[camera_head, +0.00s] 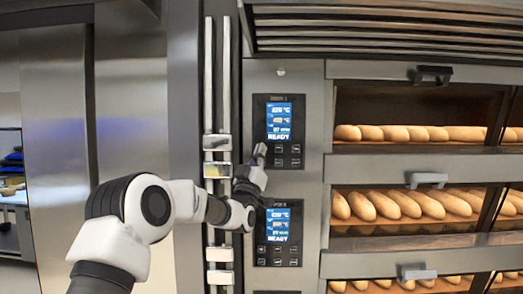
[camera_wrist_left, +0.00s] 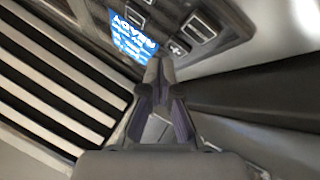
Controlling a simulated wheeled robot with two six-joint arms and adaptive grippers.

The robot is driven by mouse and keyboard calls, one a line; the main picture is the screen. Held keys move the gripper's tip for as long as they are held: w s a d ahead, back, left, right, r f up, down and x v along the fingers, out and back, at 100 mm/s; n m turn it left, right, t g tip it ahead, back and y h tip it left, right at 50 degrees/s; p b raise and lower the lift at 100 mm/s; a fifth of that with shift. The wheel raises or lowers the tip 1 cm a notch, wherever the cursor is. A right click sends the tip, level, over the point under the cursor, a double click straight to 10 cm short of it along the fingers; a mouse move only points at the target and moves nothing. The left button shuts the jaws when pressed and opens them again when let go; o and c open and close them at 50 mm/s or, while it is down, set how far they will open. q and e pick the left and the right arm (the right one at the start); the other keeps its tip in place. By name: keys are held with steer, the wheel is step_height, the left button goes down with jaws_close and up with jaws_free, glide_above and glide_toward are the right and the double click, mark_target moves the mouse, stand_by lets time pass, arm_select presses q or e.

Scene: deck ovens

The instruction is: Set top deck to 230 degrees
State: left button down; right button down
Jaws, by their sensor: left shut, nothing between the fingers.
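The top deck's control panel (camera_head: 267,135) is black, with a lit blue display (camera_head: 279,118) above small grey buttons (camera_head: 295,149). The display reads READY at the bottom; its upper line looks like 220 °C, but the digits are blurred. My left gripper (camera_head: 261,151) is shut and empty, its tips at the panel's left edge beside the left buttons. In the left wrist view the closed fingertips (camera_wrist_left: 157,72) point toward the display (camera_wrist_left: 132,35) and the buttons (camera_wrist_left: 199,27). I cannot tell whether they touch the panel. My right gripper is out of view.
A second, similar panel (camera_head: 258,232) sits directly below, partly behind my left wrist. Vertical metal rails (camera_head: 225,80) run left of the panels. To the right, oven decks hold several loaves (camera_head: 396,133) behind handles (camera_head: 432,75). A vent hood (camera_head: 390,30) overhangs above.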

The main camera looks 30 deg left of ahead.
arm_select(q)
steer(key=shift+w, duration=0.1)
stand_by(0.3)
steer(key=shift+w+a, duration=0.25)
steer(key=shift+w, duration=0.05)
steer(key=shift+w+a, duration=0.2)
steer(key=shift+w, duration=0.05)
stand_by(0.8)
steer(key=shift+s+d+f+b, duration=0.2)
steer(key=shift+s+d+b, duration=0.2)
steer(key=shift+b, duration=0.65)
steer(key=shift+s+d+r, duration=0.1)
steer(key=shift+s+r, duration=0.1)
